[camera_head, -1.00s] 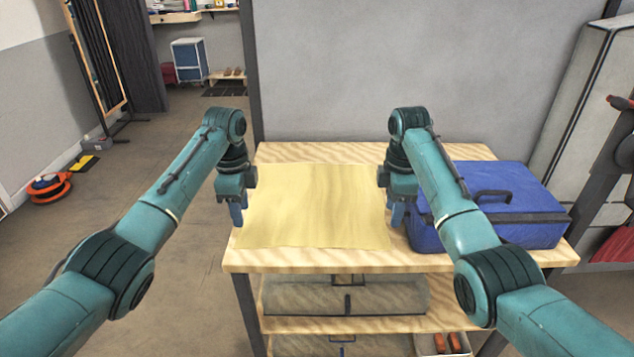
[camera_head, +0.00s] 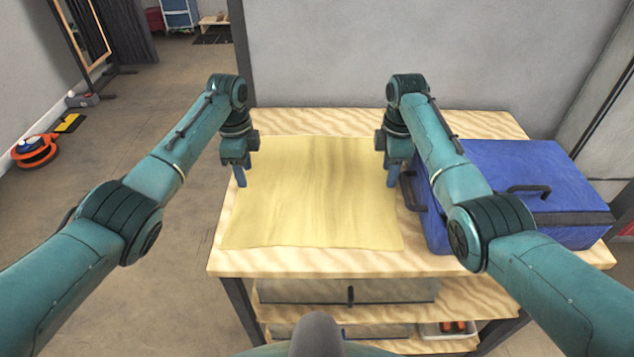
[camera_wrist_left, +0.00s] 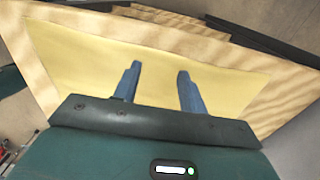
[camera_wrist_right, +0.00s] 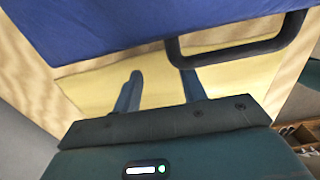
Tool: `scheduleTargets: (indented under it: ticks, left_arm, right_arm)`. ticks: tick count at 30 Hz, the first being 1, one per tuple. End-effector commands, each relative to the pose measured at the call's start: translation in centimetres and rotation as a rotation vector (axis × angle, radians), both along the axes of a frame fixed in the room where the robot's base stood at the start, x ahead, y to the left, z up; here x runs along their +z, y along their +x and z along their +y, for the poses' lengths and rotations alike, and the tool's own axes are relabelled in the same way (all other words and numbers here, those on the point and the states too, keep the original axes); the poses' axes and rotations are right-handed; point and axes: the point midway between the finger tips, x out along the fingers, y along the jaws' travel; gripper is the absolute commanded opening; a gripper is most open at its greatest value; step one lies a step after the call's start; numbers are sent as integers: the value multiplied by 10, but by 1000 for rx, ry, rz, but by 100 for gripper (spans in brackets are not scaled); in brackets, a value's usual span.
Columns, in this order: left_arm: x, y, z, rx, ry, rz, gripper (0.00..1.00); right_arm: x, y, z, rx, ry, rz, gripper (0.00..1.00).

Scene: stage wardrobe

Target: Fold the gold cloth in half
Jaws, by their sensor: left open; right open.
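The gold cloth (camera_head: 315,205) lies flat and spread out on the wooden table, roughly rectangular. It also shows in the left wrist view (camera_wrist_left: 150,62) and in the right wrist view (camera_wrist_right: 160,88). My left gripper (camera_head: 241,184) is over the cloth's left edge; its two blue fingers (camera_wrist_left: 157,78) are apart with nothing between them. My right gripper (camera_head: 391,182) is at the cloth's right edge, beside the blue case; its fingers (camera_wrist_right: 160,82) are apart and empty. Whether either gripper touches the cloth cannot be told.
A blue case (camera_head: 510,185) with dark handles stands on the table's right side, close to my right gripper. The wooden table (camera_head: 300,262) has a bare strip along its front edge and back. Shelves below hold a grey bin (camera_head: 385,291). A grey wall (camera_head: 380,50) is behind.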

Motion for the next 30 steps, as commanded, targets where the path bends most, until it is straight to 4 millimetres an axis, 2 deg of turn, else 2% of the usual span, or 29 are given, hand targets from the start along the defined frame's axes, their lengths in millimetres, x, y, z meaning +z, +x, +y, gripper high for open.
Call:
scheduleTargets:
  ticks: [6, 19, 30]
  left_arm:
    - [-17, 0, -1, -1, 0, -1, 42]
    - [-24, 0, 0, -1, 0, -1, 42]
    - [-22, 0, 0, 0, 0, 0, 27]
  right_arm:
    - [-18, 0, 0, 0, 0, 0, 42]
    - [-24, 0, 0, 0, 0, 0, 42]
    - [-22, 0, 0, 0, 0, 1, 27]
